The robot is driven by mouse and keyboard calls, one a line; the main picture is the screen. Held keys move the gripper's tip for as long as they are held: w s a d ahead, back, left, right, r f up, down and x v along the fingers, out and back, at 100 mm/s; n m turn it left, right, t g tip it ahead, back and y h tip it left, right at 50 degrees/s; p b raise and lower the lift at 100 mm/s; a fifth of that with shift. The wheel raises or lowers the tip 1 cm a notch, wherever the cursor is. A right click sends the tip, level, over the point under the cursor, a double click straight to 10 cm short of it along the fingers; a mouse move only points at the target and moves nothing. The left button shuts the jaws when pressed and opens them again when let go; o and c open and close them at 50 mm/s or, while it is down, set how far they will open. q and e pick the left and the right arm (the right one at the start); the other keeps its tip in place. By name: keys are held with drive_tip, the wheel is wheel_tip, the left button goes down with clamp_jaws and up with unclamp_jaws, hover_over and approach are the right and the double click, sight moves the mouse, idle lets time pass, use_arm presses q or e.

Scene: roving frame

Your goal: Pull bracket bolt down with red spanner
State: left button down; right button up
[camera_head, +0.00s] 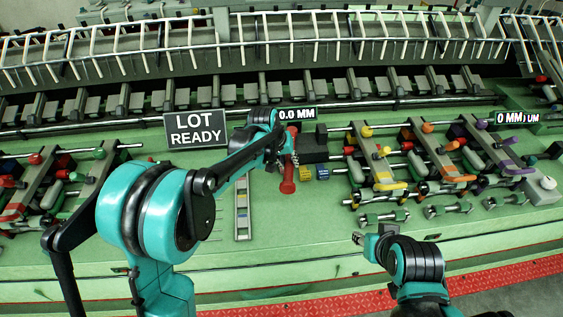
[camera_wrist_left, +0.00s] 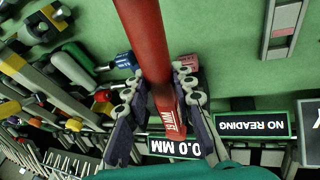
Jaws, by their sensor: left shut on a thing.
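The red spanner (camera_head: 288,180) hangs from my left gripper (camera_head: 284,148) above the green bench, near the middle of the head view. In the left wrist view the red spanner (camera_wrist_left: 143,35) runs from the top edge down between the fingers of my left gripper (camera_wrist_left: 157,98), which is shut on it. Brackets with coloured knobs and bolts stand to the right, one with yellow ends (camera_head: 384,186); I cannot tell which bolt is the task's. My right gripper (camera_head: 360,240) is low over the bench's front edge; its finger state is unclear.
A "LOT READY" sign (camera_head: 195,130) and a "0.0 MM" display (camera_head: 297,113) stand behind the gripper. A grey level-like bar (camera_head: 242,208) lies left of the spanner. Yellow (camera_head: 306,173) and blue (camera_head: 323,173) blocks sit right of it. The front green strip is mostly bare.

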use_arm(q)
drive_tip(key=w+d+f+n+t+y+b, duration=0.1)
drive_tip(key=w+d+n+y+b, duration=0.1)
drive_tip(key=d+n, duration=0.4)
drive_tip(key=d, duration=0.3)
drive_tip(key=shift+w+n, duration=0.2)
drive_tip(key=shift+n, duration=0.1)
drive_tip(key=shift+f+b, duration=0.7)
drive_tip(key=shift+f, duration=0.25)
idle(0.3)
drive_tip(key=shift+s+a+m+g+h+b, duration=0.15)
drive_tip(key=shift+s+a+m+h, duration=0.25)
drive_tip(key=shift+a+m, duration=0.75)
drive_tip(key=shift+s+a+m+g+h+b, duration=0.15)
drive_tip(key=shift+s+a+m, duration=0.5)
drive_tip(key=shift+a, duration=0.85)
drive_tip(key=shift+s+a+m+g+h+b, duration=0.1)
drive_tip(key=shift+s+a+m+h+b, duration=0.2)
drive_tip(key=shift+a+m, duration=0.95)
drive_tip(key=shift+w+d+n, duration=0.15)
drive_tip(key=shift+d+n, duration=0.25)
drive_tip(key=shift+n, duration=0.05)
